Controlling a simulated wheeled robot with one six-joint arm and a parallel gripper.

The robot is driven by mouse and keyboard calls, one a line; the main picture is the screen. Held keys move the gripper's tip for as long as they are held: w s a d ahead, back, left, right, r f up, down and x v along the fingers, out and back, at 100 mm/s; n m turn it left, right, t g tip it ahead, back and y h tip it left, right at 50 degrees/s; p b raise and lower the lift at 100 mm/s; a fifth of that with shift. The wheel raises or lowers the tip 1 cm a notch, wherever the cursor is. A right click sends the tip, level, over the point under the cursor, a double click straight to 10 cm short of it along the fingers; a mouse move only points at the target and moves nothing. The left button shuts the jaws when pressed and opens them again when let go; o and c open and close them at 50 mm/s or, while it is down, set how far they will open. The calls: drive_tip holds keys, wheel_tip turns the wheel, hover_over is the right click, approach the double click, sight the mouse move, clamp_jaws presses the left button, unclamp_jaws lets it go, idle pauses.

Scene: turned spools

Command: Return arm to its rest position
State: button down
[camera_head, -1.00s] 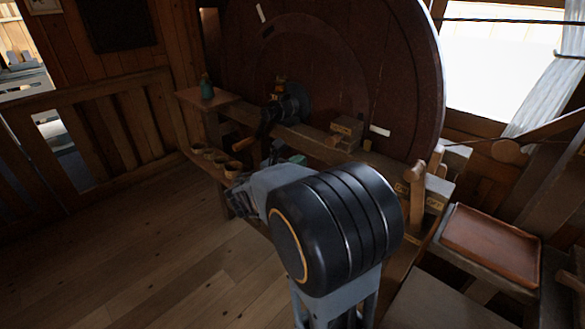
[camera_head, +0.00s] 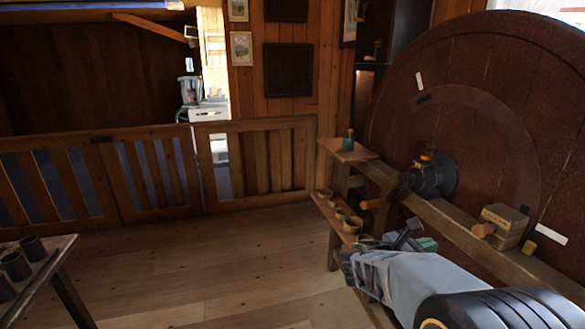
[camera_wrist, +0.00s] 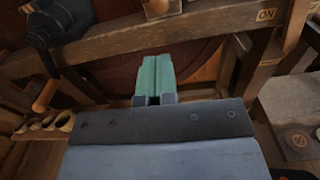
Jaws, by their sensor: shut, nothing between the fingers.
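My gripper (camera_wrist: 154,82) shows in the wrist view as two green fingers pressed together with nothing between them. They point toward the wooden bench beam and the big dark wheel behind it. In the head view, my gripper (camera_head: 426,244) is partly hidden behind my own grey arm, close to the front of the bench (camera_head: 455,228). My arm reaches from the lower right corner toward the bench. I cannot tell from the head view whether the gripper touches the bench.
A large brown wheel (camera_head: 470,120) stands behind the bench. Several small wooden cups (camera_head: 350,224) sit on a low shelf. A table (camera_head: 42,275) with dark cups is at left. The middle floor is clear.

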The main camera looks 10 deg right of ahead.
drive_tip(key=s+a+f+m+g+y+p, duration=0.2)
drive_tip(key=s+a+f+m+g+y, duration=0.1)
drive_tip(key=s+a+f+m+y, duration=0.65)
drive_tip(key=a+r+m+t+y+p, duration=0.3)
drive_tip(key=a+r+m+y, duration=0.4)
drive_tip(key=a, duration=0.4)
drive_tip(key=m+y+p, duration=0.1)
drive_tip(key=m, duration=0.1)
drive_tip(key=shift+s+m+t+p, duration=0.3)
drive_tip(key=shift+s+m+t, duration=0.05)
drive_tip(key=shift+t, duration=0.05)
drive_tip(key=shift+r, duration=0.1)
